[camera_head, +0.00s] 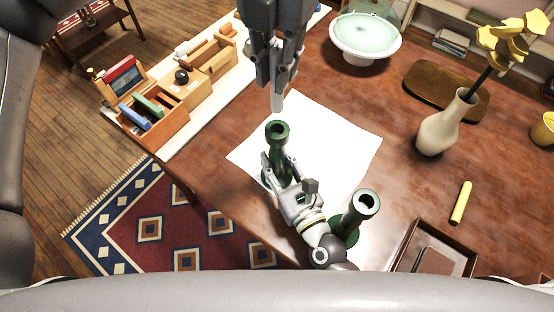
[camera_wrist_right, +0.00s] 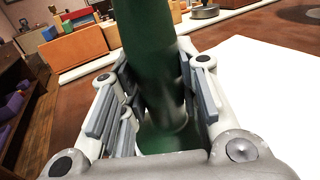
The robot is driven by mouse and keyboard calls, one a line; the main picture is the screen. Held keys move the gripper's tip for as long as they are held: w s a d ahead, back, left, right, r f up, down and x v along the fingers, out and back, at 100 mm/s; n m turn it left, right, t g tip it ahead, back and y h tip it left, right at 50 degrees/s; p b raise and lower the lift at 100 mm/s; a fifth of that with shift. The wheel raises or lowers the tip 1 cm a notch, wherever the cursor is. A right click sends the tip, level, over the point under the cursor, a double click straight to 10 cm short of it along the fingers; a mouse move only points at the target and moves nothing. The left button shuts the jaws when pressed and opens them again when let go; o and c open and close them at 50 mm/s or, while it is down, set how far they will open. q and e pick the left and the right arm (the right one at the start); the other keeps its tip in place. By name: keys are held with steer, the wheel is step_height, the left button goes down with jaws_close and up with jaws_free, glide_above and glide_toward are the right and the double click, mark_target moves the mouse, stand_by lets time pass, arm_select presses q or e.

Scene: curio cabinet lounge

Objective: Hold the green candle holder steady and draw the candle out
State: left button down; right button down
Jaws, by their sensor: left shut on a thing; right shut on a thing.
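The green candle holder (camera_head: 277,138) stands upright on a white sheet (camera_head: 333,133), with a dark, empty socket at its top. My right gripper (camera_head: 280,182) is shut around its stem low down; the right wrist view shows the green stem (camera_wrist_right: 152,60) between the fingers. My left gripper (camera_head: 280,78) is above the holder, shut on a pale candle (camera_head: 277,102). The candle hangs upright, its lower end showing just above the holder's top and apparently clear of it. Its upper part is hidden by the gripper.
A second green holder (camera_head: 361,208) stands right of my right wrist. A yellow candle (camera_head: 461,202) lies near a dark tray (camera_head: 457,236). A beige vase (camera_head: 436,132), a pale bowl (camera_head: 364,48) and wooden boxes (camera_head: 152,122) stand around. Bare table lies right of the sheet.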

arm_select(q)
steer(key=shift+r, duration=3.7)
arm_select(e)
steer(key=c, duration=1)
jaws_free()
steer(key=v, duration=1.2)
arm_select(q)
steer(key=shift+s, duration=0.1)
arm_select(e)
steer(key=shift+s, duration=0.15)
